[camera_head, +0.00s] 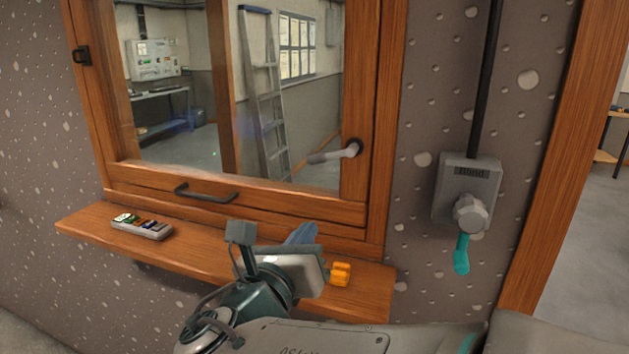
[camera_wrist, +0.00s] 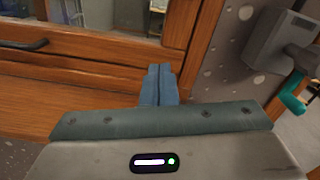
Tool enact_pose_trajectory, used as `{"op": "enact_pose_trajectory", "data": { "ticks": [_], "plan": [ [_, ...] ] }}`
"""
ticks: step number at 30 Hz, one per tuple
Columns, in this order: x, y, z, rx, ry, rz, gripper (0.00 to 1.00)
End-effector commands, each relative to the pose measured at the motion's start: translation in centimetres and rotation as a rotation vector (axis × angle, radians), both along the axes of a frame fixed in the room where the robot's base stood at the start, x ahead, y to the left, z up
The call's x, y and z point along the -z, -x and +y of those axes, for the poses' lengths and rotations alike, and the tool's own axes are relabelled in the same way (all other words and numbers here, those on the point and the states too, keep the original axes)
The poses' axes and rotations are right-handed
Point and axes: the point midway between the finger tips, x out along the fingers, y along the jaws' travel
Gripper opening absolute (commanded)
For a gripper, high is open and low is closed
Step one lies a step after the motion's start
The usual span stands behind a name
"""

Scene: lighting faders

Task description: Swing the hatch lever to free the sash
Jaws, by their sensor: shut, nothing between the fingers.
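The hatch lever (camera_head: 335,153) is a grey handle on a dark pivot at the right stile of the wooden window frame. It points left and slightly down across the glass. The sash (camera_head: 235,206) looks closed, with a dark pull handle (camera_head: 206,192) on its bottom rail; the pull handle also shows in the wrist view (camera_wrist: 24,45). My gripper (camera_head: 302,232) is below the lever, in front of the frame's lower right part and above the sill. Its blue fingers (camera_wrist: 159,72) are together and empty, apart from the lever.
A wooden sill (camera_head: 95,226) runs below the window, with a small panel of coloured buttons or sliders (camera_head: 143,228) and an orange object (camera_head: 340,274) on it. A grey wall box (camera_head: 466,180) with a teal crank handle (camera_head: 461,254) juts out at right. A doorway is far right.

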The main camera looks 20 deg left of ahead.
Motion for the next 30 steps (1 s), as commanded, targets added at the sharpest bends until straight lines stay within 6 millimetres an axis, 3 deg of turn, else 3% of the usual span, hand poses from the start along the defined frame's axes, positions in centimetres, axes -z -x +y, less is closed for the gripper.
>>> {"op": "enact_pose_trajectory", "data": {
  "ticks": [4,8,19,24,30],
  "plan": [
    [-0.6,-0.1,1.0,-0.028,0.034,-0.026,0.00],
    [-0.7,-1.9,0.8,-0.025,0.034,-0.025,0.00],
    [-1.0,-9.7,0.3,-0.026,0.033,-0.023,0.00],
    [-3.7,-10.1,1.1,-0.028,0.029,-0.024,0.00],
    [-4.7,-10.4,1.5,-0.028,0.030,-0.024,0.00]
  ]
}}
